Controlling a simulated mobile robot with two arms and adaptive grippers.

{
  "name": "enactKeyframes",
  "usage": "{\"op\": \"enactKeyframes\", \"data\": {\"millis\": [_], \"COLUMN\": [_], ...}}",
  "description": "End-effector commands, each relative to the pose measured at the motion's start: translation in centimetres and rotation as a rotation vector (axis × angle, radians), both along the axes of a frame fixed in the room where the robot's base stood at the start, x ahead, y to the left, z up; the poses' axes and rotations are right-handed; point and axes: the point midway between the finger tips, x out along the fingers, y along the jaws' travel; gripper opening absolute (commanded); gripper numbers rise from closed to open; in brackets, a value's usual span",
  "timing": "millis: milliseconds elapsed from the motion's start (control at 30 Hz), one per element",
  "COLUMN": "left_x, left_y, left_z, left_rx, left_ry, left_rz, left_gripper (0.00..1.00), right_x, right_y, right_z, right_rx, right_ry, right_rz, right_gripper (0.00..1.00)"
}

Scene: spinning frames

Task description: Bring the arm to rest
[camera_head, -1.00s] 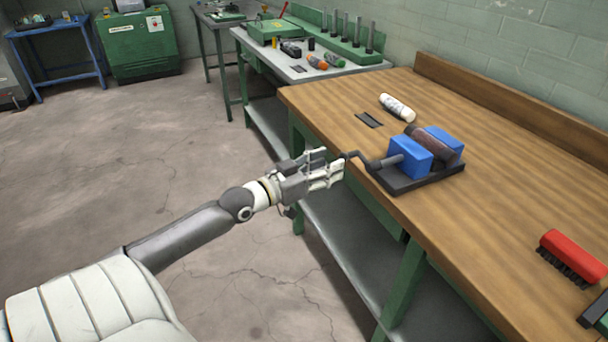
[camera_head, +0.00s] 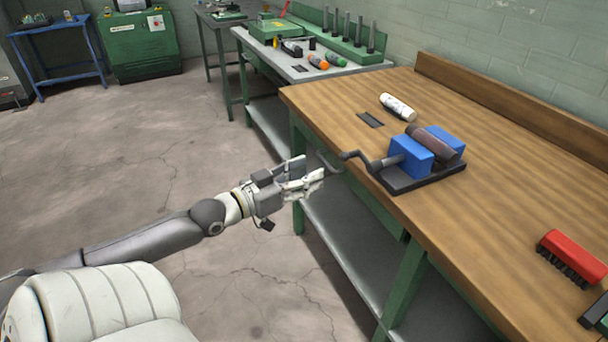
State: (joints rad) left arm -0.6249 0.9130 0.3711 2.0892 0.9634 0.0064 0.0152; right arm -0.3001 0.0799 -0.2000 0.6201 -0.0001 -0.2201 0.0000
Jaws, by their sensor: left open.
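My left gripper (camera_head: 312,173) is open and empty, off the near left edge of the wooden workbench. It is to the left of a dark crank handle (camera_head: 357,158), with a small gap between them. The crank belongs to a device with blue blocks (camera_head: 410,156) and a brown roller on a dark base, standing on the bench. My left arm (camera_head: 150,239) reaches in from the lower left. My right gripper does not show.
The wooden workbench (camera_head: 480,190) also holds a white bottle (camera_head: 397,107) and a red brush (camera_head: 571,258). A grey-topped bench (camera_head: 270,55) with tools stands behind. A green cabinet (camera_head: 141,45) is at the back left. The floor at left is clear.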

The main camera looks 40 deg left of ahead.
Motion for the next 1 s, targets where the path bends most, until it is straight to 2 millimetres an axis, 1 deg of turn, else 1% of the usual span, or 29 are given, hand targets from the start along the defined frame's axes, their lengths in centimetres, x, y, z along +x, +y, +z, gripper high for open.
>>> {"op": "enactKeyframes", "data": {"millis": [433, 500, 567, 667, 700, 767, 800, 867, 900, 967, 1000], "left_x": [0.0, 0.0, 0.0, -0.5, -0.9, -1.9, -2.8, -4.3, -5.4, -7.3, -8.7], "left_y": [0.1, 0.8, 2.0, 4.9, 6.2, 7.9, 8.8, 9.7, 10.1, 10.2, 10.0], "left_z": [-0.2, -1.0, -2.6, -7.3, -9.8, -14.1, -16.9, -21.2, -24.1, -28.3, -31.0], "left_rx": [0.001, 0.003, 0.008, 0.024, 0.033, 0.045, 0.055, 0.069, 0.077, 0.091, 0.099], "left_ry": [0.003, 0.015, 0.04, 0.112, 0.152, 0.222, 0.27, 0.344, 0.396, 0.476, 0.528], "left_rz": [0.003, 0.021, 0.051, 0.129, 0.166, 0.219, 0.249, 0.287, 0.309, 0.333, 0.345], "left_gripper": [0.45, 0.45, 0.45, 0.45, 0.45, 0.45, 0.45, 0.45, 0.45, 0.45, 0.45], "right_x": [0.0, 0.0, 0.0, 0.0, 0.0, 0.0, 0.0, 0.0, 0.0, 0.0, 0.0], "right_y": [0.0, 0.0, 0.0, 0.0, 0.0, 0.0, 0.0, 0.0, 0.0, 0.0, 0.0], "right_z": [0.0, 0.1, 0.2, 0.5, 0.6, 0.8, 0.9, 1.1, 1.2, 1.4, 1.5], "right_rx": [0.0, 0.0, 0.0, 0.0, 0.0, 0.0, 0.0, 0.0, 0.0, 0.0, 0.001], "right_ry": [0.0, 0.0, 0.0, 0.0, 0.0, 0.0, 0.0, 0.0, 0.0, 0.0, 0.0], "right_rz": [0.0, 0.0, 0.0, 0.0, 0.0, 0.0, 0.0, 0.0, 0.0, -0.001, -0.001], "right_gripper": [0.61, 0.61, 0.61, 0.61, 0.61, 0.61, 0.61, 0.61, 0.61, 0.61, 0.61]}}
